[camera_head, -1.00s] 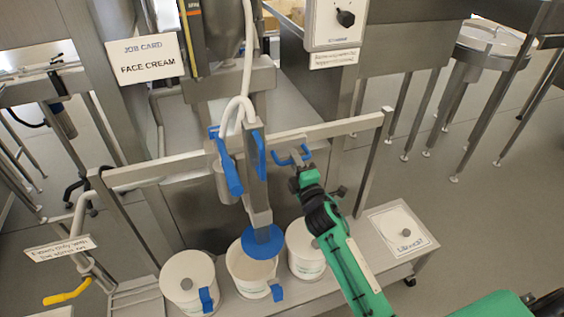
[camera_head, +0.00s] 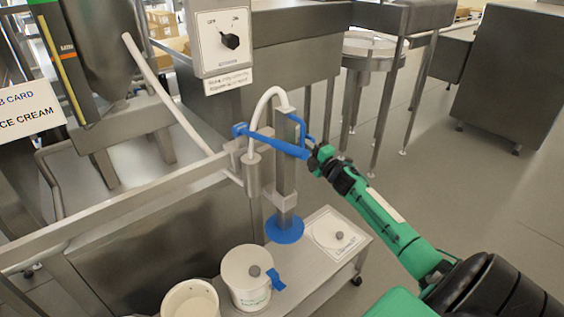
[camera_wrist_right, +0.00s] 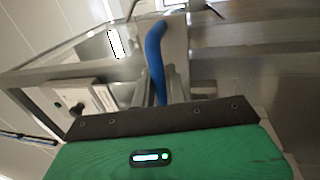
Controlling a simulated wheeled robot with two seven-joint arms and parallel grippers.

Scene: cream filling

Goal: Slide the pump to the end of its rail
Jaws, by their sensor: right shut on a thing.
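The pump is an upright grey steel column (camera_head: 287,178) with a white hose over its top and a blue disc (camera_head: 285,231) at its foot. It stands at the right end of the rail (camera_head: 120,203) in the head view. A blue lever (camera_head: 268,142) runs across its upper part. My right gripper (camera_head: 316,156) is at the blue handle (camera_head: 302,126) on the pump's right side and is shut on it. In the right wrist view the blue handle (camera_wrist_right: 156,60) rises beyond the gripper's dark edge; the fingertips are hidden. My left gripper is out of view.
A square plate with a round lid (camera_head: 335,232) lies at the bench's right end. A switch panel (camera_head: 228,40) hangs behind.

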